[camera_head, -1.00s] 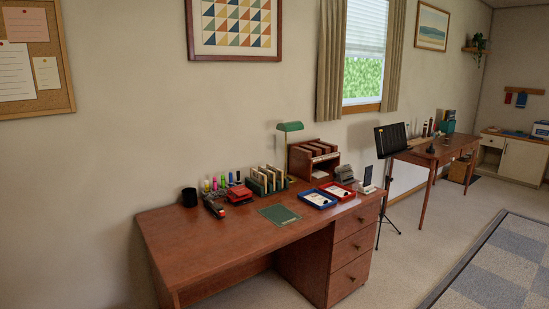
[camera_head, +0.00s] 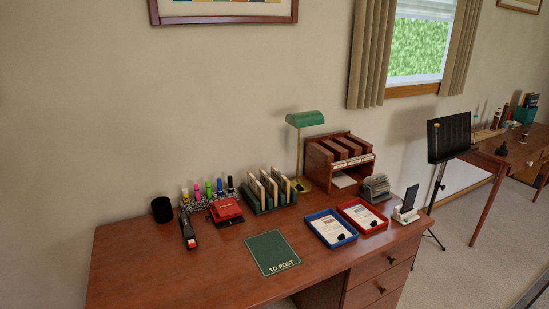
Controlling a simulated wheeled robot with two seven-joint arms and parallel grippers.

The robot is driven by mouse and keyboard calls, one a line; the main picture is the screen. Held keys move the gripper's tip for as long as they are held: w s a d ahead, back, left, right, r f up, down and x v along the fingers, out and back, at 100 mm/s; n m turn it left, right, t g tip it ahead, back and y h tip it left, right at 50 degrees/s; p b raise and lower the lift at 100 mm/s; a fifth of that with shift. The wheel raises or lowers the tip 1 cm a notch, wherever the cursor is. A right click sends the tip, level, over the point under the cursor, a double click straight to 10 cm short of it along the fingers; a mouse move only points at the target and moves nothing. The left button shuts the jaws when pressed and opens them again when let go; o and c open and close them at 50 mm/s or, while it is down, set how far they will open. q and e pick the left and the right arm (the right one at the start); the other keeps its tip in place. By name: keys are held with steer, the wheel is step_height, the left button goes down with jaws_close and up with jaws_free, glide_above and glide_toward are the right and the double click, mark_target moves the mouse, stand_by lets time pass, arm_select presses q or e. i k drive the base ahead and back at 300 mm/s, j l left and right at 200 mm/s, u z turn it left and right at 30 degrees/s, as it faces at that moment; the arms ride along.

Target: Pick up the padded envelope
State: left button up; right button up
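I cannot make out a padded envelope for certain. A green letter rack (camera_head: 258,200) on the desk holds several upright cream and tan items, too small to tell apart. A blue tray (camera_head: 352,238) and a red tray (camera_head: 380,226) each hold a pale printed paper with a small dark object on it. A flat green mat marked "TO POST" (camera_head: 270,252) lies bare on the desk in front of the rack. Neither of my grippers is in view.
The brown desk (camera_head: 170,275) is clear at its front left. A black cup (camera_head: 162,209), stapler (camera_head: 187,230), red hole punch (camera_head: 226,210), green lamp (camera_head: 305,119), wooden sorter (camera_head: 318,161) and phone stand (camera_head: 406,214) line its back and right. A music stand (camera_head: 448,138) stands to the right.

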mark_target(283, 183)
steer(key=i+l+u, duration=0.15)
steer(key=i+l, duration=0.4)
steer(key=i+l+u, duration=0.15)
steer(key=i+l, duration=0.35)
steer(key=l+u, duration=0.1)
steer(key=u, duration=0.85)
steer(key=k+l+u, duration=0.25)
steer(key=l+u, duration=0.2)
steer(key=k+l+u, duration=0.3)
steer(key=l+u, duration=0.15)
steer(key=i+l, duration=0.2)
steer(key=i, duration=0.05)
